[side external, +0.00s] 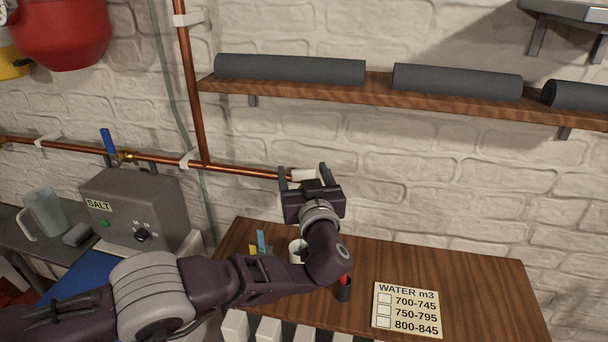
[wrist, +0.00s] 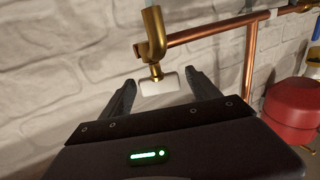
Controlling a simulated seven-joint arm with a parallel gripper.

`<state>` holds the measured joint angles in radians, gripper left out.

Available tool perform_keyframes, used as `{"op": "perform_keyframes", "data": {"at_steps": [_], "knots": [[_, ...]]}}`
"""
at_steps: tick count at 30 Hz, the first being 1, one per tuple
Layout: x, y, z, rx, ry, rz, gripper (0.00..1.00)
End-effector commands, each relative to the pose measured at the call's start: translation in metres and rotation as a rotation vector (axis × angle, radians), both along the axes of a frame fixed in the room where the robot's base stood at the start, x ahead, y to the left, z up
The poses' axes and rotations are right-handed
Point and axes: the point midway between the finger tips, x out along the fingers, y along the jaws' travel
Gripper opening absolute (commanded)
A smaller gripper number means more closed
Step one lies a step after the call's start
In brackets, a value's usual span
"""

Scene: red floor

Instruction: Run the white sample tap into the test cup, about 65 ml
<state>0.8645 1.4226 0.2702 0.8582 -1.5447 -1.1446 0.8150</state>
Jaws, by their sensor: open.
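The white sample tap handle (wrist: 160,86) sits under a brass tap body (wrist: 153,35) in the wrist view. In the side view the white handle (side external: 303,174) shows at the end of the copper pipe. My gripper (wrist: 163,84) is open, with one dark finger on each side of the handle. Gaps show between the fingers and the handle in the wrist view. In the side view my gripper (side external: 304,172) is up against the wall pipe. A white cup (side external: 294,247), likely the test cup, stands on the wooden bench, partly hidden by my arm. No water stream is visible.
Blue and yellow small items (side external: 262,242) stand beside the cup. A red-topped dark pen-like object (side external: 344,288) and a WATER m3 card (side external: 406,310) are on the bench (side external: 470,275). A grey SALT box (side external: 135,207) and a jug (side external: 45,213) are at left. A shelf (side external: 380,88) holds dark rolls above.

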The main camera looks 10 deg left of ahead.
Motion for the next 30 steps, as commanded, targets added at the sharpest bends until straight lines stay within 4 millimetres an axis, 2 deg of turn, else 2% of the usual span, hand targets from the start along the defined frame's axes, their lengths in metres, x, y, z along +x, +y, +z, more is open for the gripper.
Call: {"op": "perform_keyframes", "data": {"at_steps": [7,15,17,23,30], "knots": [[0.0018,0.0004,0.0005,0.0,-0.001,-0.001,0.71],[0.0016,0.0004,0.0004,0.0,0.0,-0.001,0.18],[0.0016,0.0004,0.0004,0.0,0.0,-0.001,0.09],[0.0027,0.0006,0.003,0.005,-0.007,-0.046,0.09],[0.0021,0.0029,0.0028,0.005,-0.001,-0.258,0.08]]}}
